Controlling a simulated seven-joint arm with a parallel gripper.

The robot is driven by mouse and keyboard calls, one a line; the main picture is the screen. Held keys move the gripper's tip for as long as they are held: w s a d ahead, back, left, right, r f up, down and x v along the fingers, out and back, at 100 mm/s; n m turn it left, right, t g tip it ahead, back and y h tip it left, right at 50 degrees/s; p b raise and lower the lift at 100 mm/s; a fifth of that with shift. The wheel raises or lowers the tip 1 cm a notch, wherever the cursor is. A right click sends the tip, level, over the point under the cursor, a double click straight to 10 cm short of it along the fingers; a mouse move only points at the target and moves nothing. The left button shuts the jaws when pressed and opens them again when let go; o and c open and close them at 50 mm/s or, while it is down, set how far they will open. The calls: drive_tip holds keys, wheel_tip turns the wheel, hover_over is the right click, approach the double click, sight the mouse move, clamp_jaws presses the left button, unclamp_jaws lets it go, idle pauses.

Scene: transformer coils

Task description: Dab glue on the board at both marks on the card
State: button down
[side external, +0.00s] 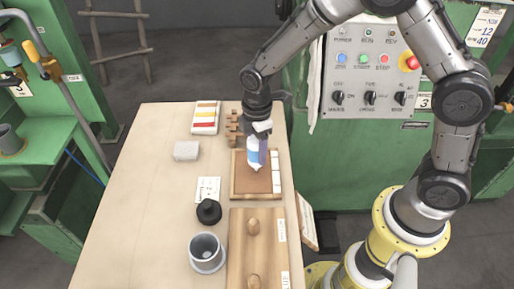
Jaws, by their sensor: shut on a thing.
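My gripper (260,128) is shut on a white and blue glue bottle (257,153). It holds the bottle nearly upright with the tip pointing down, over the brown board (257,187). The tip is at or just above the board's surface; I cannot tell whether it touches. The board lies in a wooden frame with a row of white pieces along its right side. A white card (207,190) with small markings lies on the table to the left of the board. The markings are too small to read. No glue is clearly visible on the board.
A black round object (208,211) and a grey cup (206,252) stand left of a wooden lidded box (254,250). A pale block (186,151), a striped booklet (205,117) and a wooden rack (233,128) are farther back. The left of the table (140,210) is clear.

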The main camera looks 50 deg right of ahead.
sight(254, 138)
drive_tip(key=shift+r, duration=2.5)
drive_tip(key=shift+w, duration=0.1)
drive_tip(key=shift+w+a+f+t, duration=0.1)
drive_tip(key=shift+w+f+t, duration=0.15)
drive_tip(key=shift+t, duration=0.15)
drive_tip(key=shift+s+f+t, duration=0.2)
drive_tip(key=shift+t, duration=0.1)
drive_tip(key=shift+s+d+r+t+y, duration=0.2)
drive_tip(key=shift+s+t, duration=0.1)
drive_tip(key=shift+s, duration=0.25)
drive_tip(key=shift+s+d+r+t+y, duration=0.1)
drive_tip(key=shift+s+d+r+t, duration=0.15)
drive_tip(key=shift+s, duration=0.3)
drive_tip(key=shift+t, duration=0.35)
drive_tip(key=shift+s+f, duration=0.15)
drive_tip(key=shift+f, duration=1.05)
drive_tip(key=shift+s+f, duration=0.15)
drive_tip(key=shift+f, duration=1)
drive_tip(key=shift+f, duration=0.35)
